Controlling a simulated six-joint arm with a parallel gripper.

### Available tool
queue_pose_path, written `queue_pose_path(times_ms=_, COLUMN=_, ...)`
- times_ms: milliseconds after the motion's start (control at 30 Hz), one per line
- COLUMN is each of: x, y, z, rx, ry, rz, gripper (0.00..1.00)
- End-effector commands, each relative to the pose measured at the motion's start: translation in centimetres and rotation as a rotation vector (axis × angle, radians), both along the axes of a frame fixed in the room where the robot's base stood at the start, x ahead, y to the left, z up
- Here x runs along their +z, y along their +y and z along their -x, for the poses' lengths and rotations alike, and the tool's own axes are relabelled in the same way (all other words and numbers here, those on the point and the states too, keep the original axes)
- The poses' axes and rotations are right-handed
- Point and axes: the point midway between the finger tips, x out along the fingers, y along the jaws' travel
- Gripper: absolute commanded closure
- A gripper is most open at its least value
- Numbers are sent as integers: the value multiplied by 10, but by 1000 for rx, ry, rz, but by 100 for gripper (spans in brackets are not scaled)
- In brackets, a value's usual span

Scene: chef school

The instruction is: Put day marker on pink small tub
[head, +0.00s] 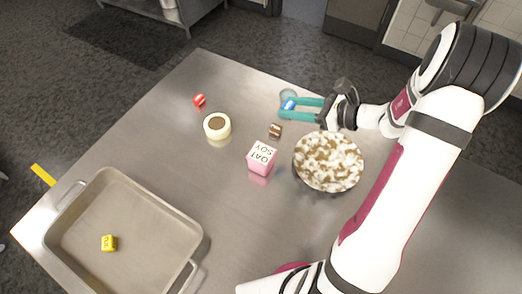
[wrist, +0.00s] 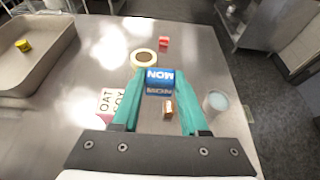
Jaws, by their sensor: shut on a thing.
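My gripper (head: 288,109) has its teal fingers shut on the blue day marker (head: 288,104), a small block. In the wrist view the marker (wrist: 160,76) shows "MON" between the fingertips (wrist: 158,80). The pink small tub (head: 261,168) stands on the steel table, left of and nearer than my gripper in the head view. Its top carries a white label reading "OAT SOY". In the wrist view the tub (wrist: 105,116) is at the left, partly hidden behind a finger. Nothing is seen on top of it.
A brown block (head: 275,130) stands between tub and gripper. A mottled round bowl (head: 328,162) is to the right. A cream round container (head: 217,126), a red block (head: 199,100) and a translucent cup (wrist: 215,100) stand around. A metal tray (head: 70,240) holds a yellow block (head: 108,243).

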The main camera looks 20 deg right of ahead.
Motion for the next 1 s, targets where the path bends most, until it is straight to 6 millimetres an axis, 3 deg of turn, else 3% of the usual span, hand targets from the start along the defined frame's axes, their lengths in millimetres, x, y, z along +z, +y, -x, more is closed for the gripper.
queue_pose_path(times_ms=33, x=6, y=-11, z=26, rx=-13, ry=0, rz=0, gripper=100)
queue_pose_path(times_ms=100, x=13, y=-18, z=58, rx=-15, ry=0, rz=1, gripper=100)
queue_pose_path(times_ms=200, x=21, y=-20, z=91, rx=-18, ry=-1, rz=1, gripper=100)
queue_pose_path(times_ms=300, x=24, y=-17, z=107, rx=-18, ry=-1, rz=1, gripper=100)
queue_pose_path(times_ms=400, x=14, y=-1, z=102, rx=-11, ry=2, rz=-3, gripper=100)
queue_pose_path(times_ms=700, x=-37, y=70, z=54, rx=-11, ry=4, rz=-2, gripper=100)
queue_pose_path(times_ms=833, x=-50, y=79, z=47, rx=-14, ry=4, rz=0, gripper=100)
queue_pose_path(times_ms=1000, x=-82, y=79, z=47, rx=-18, ry=5, rz=0, gripper=100)
